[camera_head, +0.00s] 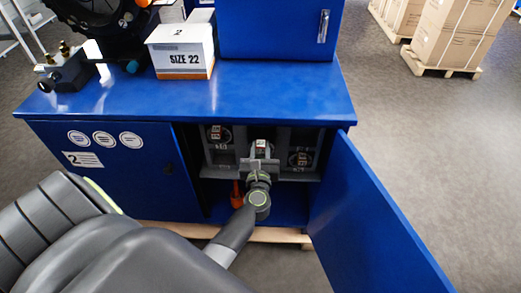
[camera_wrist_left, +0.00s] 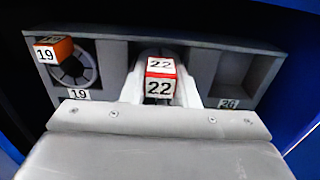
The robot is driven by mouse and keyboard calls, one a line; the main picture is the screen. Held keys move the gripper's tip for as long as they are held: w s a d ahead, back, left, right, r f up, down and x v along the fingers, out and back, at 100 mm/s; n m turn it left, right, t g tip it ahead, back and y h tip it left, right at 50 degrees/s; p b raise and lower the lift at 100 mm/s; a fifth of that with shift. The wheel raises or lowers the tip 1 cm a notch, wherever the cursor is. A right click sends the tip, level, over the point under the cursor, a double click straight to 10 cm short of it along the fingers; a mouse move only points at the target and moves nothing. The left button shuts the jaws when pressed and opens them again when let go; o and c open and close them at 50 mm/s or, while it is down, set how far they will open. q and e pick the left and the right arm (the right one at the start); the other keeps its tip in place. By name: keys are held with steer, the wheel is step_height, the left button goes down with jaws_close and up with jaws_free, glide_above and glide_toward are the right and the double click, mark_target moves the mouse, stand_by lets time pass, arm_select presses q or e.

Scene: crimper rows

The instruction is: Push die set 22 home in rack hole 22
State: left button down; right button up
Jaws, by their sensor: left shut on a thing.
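Die set 22 shows in the left wrist view as a white block with a red band and two "22" labels (camera_wrist_left: 160,79). In the head view its small tag (camera_head: 261,145) shows at the rack's middle. My left gripper (camera_head: 258,166) reaches into the open cabinet and is shut on the die set; its grey body fills the lower left wrist view (camera_wrist_left: 160,98). The grey rack (camera_wrist_left: 115,60) stands behind. Rack hole 22 is hidden behind the die set and gripper, so I cannot tell how deep the set sits. My right gripper is not in view.
Die set 19 (camera_wrist_left: 54,48) sits at a round hole left of 22. The cabinet's blue door (camera_head: 370,215) stands open at right. A SIZE 22 box (camera_head: 182,58) stands on the blue top.

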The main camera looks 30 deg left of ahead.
mark_target(261, 136)
arm_select(q)
steer(key=shift+r+b+x, duration=0.15)
steer(key=shift+x, duration=1.25)
steer(key=shift+r+b+x, duration=0.1)
steer(key=shift+b+x, duration=0.05)
steer(key=shift+x, duration=1.3)
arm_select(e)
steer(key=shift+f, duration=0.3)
arm_select(q)
steer(key=c, duration=1)
jaws_free()
steer(key=shift+s, duration=0.1)
steer(key=shift+c, duration=0.2)
steer(key=shift+f, duration=0.1)
steer(key=shift+s+f, duration=0.1)
steer(key=shift+f, duration=0.2)
steer(key=shift+r, duration=0.1)
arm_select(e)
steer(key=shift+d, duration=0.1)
arm_select(q)
steer(key=b+v, duration=0.1)
steer(key=v, duration=1)
steer(key=shift+d, duration=0.15)
steer(key=shift+s+d+r, duration=0.1)
steer(key=shift+s+d, duration=0.1)
steer(key=shift+s, duration=0.1)
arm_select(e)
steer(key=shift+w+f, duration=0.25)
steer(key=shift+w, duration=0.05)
